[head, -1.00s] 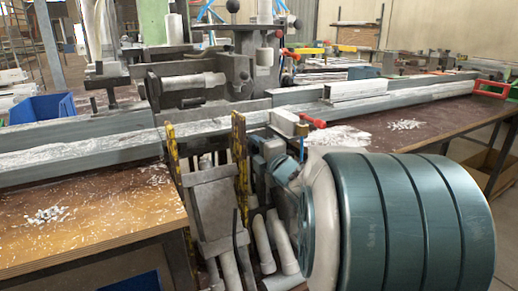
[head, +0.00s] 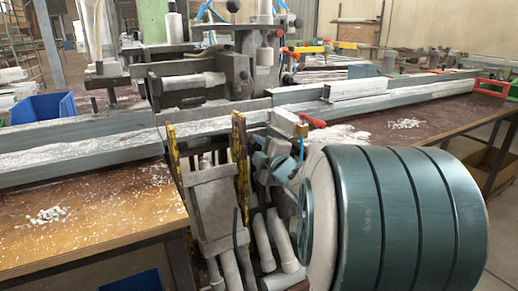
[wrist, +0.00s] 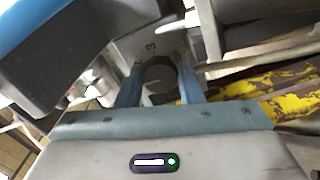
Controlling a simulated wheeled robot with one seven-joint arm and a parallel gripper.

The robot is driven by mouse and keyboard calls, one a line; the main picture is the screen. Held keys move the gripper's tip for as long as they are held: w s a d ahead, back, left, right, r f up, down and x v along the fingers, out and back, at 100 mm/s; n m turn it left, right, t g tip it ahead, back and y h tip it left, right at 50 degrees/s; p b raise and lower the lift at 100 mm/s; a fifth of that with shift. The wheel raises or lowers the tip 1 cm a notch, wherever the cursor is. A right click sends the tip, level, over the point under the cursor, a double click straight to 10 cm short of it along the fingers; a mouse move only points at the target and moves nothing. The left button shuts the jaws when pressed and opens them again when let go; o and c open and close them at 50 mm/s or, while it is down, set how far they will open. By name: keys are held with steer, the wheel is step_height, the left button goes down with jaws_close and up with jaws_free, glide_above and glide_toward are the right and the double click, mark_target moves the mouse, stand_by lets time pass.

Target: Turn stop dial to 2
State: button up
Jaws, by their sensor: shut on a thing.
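In the wrist view, the stop dial (wrist: 159,80) is a dark grey round knob in front of a light metal plate (wrist: 148,46). A dark mark that looks like a 3 shows on the plate just above the knob; other marks are too small to read. My gripper (wrist: 160,70) has its two blue-grey fingers on either side of the knob and is shut on it. I cannot tell which number the dial points to. In the head view, my gripper (head: 272,162) is at the front of the clamp machine, and the dial is hidden.
A long metal profile (head: 85,150) lies across the bench through the machine. Yellow-black striped uprights (head: 240,160) stand close left of my gripper. A blue bin (head: 42,108) stands at the left. White chips lie on the bench.

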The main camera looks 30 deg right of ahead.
steer(key=o, duration=0.7)
steer(key=shift+s, duration=0.1)
steer(key=s+p, duration=0.2)
steer(key=s, duration=1.1)
steer(key=shift+s+d, duration=0.25)
steer(key=shift+s, duration=0.1)
